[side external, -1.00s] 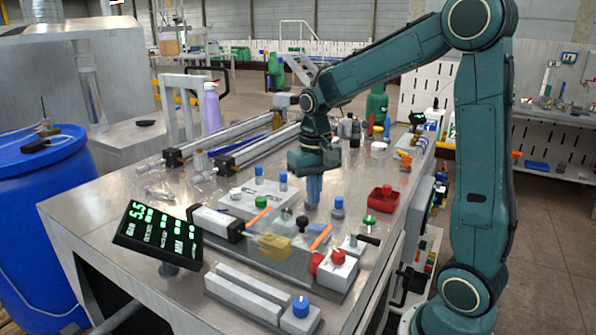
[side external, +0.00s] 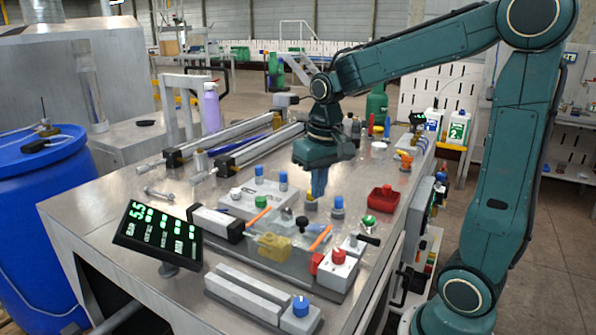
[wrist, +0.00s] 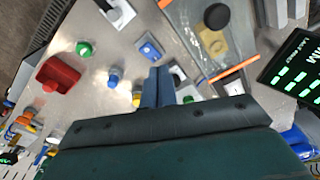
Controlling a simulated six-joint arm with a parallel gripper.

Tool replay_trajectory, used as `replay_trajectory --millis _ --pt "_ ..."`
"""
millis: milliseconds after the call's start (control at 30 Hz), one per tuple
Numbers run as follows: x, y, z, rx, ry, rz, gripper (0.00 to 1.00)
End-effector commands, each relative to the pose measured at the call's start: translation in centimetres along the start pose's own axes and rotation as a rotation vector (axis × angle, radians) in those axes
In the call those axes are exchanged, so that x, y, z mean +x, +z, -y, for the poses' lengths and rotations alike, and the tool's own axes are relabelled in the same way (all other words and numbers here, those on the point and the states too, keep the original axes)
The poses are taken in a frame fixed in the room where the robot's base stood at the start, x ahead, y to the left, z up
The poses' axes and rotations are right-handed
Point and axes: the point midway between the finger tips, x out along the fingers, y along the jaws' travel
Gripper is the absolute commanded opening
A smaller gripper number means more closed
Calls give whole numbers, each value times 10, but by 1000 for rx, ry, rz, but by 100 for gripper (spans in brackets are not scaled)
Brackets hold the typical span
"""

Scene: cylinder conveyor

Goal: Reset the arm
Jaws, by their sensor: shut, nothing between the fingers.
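My teal arm reaches in from the right in the side external view. My gripper (side external: 318,190) points down over the middle of the steel table (side external: 120,200), with its blue fingers shut and nothing between them. In the wrist view the blue fingers of my gripper (wrist: 158,84) lie side by side, closed. A blue-topped knob (side external: 337,206) stands just right of the fingers. A yellowish piece (side external: 311,204) shows just below the fingertips; I cannot tell if they touch it.
A clear-walled fixture with a yellow block (side external: 273,247) and orange strips is in front. A red tray (side external: 383,200) stands to the right. A tilted green-digit display (side external: 158,236) is front left. Cylinder rails (side external: 250,148) lie behind. A red button box (side external: 337,270) is front right.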

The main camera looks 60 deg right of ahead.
Motion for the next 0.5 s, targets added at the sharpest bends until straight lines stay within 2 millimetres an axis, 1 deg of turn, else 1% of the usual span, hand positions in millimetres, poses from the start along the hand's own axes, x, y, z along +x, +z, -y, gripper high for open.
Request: replay_trajectory --millis 33,200,500 --pt "-8 9 4 -24 -6 -25 0" --pt "-25 37 13 -103 -24 -98 0" --pt "-45 87 21 -241 -58 -227 0"
